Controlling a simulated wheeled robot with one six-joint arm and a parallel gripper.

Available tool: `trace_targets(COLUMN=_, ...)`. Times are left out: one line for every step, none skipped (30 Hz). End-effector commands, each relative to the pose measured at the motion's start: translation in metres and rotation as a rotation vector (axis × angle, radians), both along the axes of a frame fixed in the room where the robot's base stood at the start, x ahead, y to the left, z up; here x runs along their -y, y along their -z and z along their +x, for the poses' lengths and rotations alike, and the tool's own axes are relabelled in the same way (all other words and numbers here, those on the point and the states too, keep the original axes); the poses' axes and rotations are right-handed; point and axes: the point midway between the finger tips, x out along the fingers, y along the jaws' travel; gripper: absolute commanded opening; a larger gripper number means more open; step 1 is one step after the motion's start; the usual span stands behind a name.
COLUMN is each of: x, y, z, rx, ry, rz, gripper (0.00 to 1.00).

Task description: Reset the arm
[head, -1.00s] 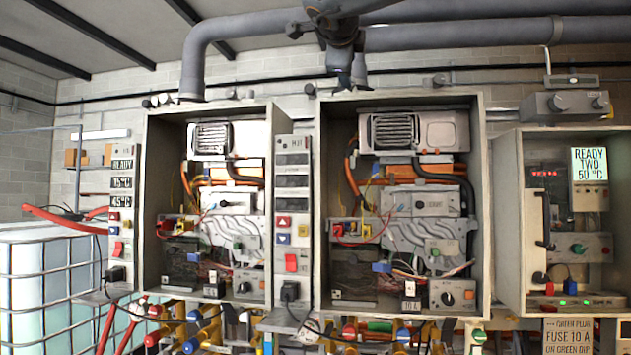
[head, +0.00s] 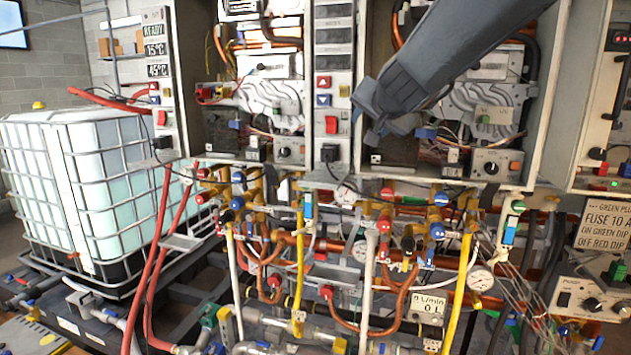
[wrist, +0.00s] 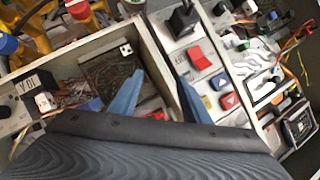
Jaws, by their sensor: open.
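My gripper (head: 366,112) reaches down from the upper right in the head view, in front of the open right heater cabinet (head: 540,120). It is open and empty, with its tips near that cabinet's left wall. In the wrist view the two blue fingers of my gripper (wrist: 158,92) are spread apart. Between and beyond them are the cabinet wall and the narrow control panel (wrist: 205,65) with red and blue buttons. I cannot tell whether the fingertips touch anything.
Another open heater cabinet (head: 187,85) stands to the left. Below is a dense run of pipes, coloured valves and gauges (head: 480,278). A caged liquid tank (head: 100,190) stands at the left. A fuse sign (head: 606,226) hangs at the lower right.

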Motion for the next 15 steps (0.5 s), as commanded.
trace_targets(x=0.002, y=0.038, z=-0.010, rx=-0.063, ry=-0.032, rz=-0.038, gripper=0.43)
trace_targets(x=0.002, y=0.058, z=-0.017, rx=-0.099, ry=-0.051, rz=-0.061, gripper=0.43)
trace_targets(x=0.002, y=0.083, z=-0.028, rx=-0.147, ry=-0.080, rz=-0.089, gripper=0.43)
trace_targets(x=0.003, y=0.102, z=-0.036, rx=-0.183, ry=-0.101, rz=-0.109, gripper=0.43)
trace_targets(x=0.005, y=0.121, z=-0.045, rx=-0.219, ry=-0.120, rz=-0.130, gripper=0.43)
trace_targets(x=0.007, y=0.146, z=-0.058, rx=-0.270, ry=-0.148, rz=-0.157, gripper=0.43)
trace_targets(x=0.008, y=0.163, z=-0.068, rx=-0.308, ry=-0.168, rz=-0.177, gripper=0.43)
trace_targets(x=0.010, y=0.181, z=-0.079, rx=-0.346, ry=-0.187, rz=-0.196, gripper=0.43)
trace_targets(x=0.013, y=0.204, z=-0.095, rx=-0.398, ry=-0.214, rz=-0.222, gripper=0.43)
trace_targets(x=0.016, y=0.221, z=-0.107, rx=-0.437, ry=-0.233, rz=-0.240, gripper=0.43)
trace_targets(x=0.019, y=0.237, z=-0.119, rx=-0.477, ry=-0.251, rz=-0.257, gripper=0.43)
trace_targets(x=0.023, y=0.258, z=-0.137, rx=-0.530, ry=-0.277, rz=-0.281, gripper=0.43)
trace_targets(x=0.026, y=0.273, z=-0.151, rx=-0.571, ry=-0.297, rz=-0.298, gripper=0.43)
trace_targets(x=0.029, y=0.288, z=-0.165, rx=-0.611, ry=-0.315, rz=-0.314, gripper=0.43)
trace_targets(x=0.034, y=0.306, z=-0.185, rx=-0.664, ry=-0.340, rz=-0.336, gripper=0.43)
